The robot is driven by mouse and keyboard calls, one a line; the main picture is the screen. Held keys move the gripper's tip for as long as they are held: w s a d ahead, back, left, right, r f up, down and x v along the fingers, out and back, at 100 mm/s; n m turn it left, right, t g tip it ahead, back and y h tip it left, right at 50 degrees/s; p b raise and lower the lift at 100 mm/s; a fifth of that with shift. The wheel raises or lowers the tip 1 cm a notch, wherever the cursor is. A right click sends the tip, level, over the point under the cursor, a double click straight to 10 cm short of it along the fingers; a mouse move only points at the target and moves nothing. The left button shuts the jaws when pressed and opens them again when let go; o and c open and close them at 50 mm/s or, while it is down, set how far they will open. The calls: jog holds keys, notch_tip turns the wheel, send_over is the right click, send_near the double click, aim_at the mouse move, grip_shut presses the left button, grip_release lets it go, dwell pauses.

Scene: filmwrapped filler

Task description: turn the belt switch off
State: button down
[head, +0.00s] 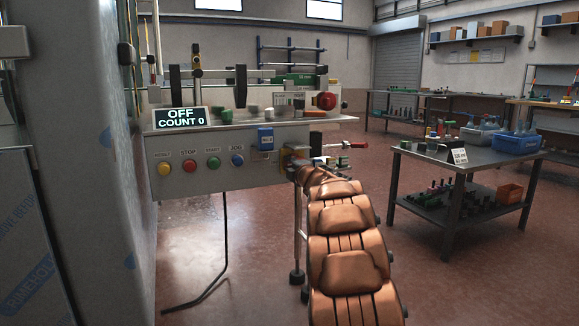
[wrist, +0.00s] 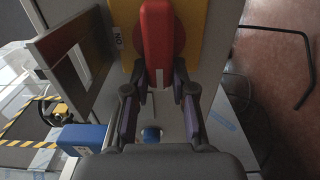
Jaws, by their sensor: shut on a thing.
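The belt switch has a red handle (wrist: 157,40) on a yellow plate (wrist: 204,45) in the wrist view. My gripper (wrist: 159,82) is shut on this handle, with one finger on each side. The handle points up and down in that picture. A small white label (wrist: 118,38) beside the plate seems to read ON, turned over. In the head view my gripper (head: 299,160) is at the right end of the grey control panel (head: 225,181) and hides most of the switch. The display (head: 181,117) on top reads OFF and COUNT 0.
The panel carries a yellow button (head: 165,168), a red button (head: 189,165), a green button (head: 213,162) and a blue button (head: 237,160). A blue box (head: 265,138) sits close to my gripper. A metal table (head: 420,155) stands at right, with open floor between.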

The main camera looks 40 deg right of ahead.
jog(key=shift+f, duration=0.1)
jog(key=c, duration=1)
grip_release()
jog(key=shift+o, duration=0.2)
jog(key=shift+s, duration=0.15)
jog(key=v, duration=1.1)
jog(key=shift+s+a, duration=0.2)
jog(key=shift+s, duration=0.15)
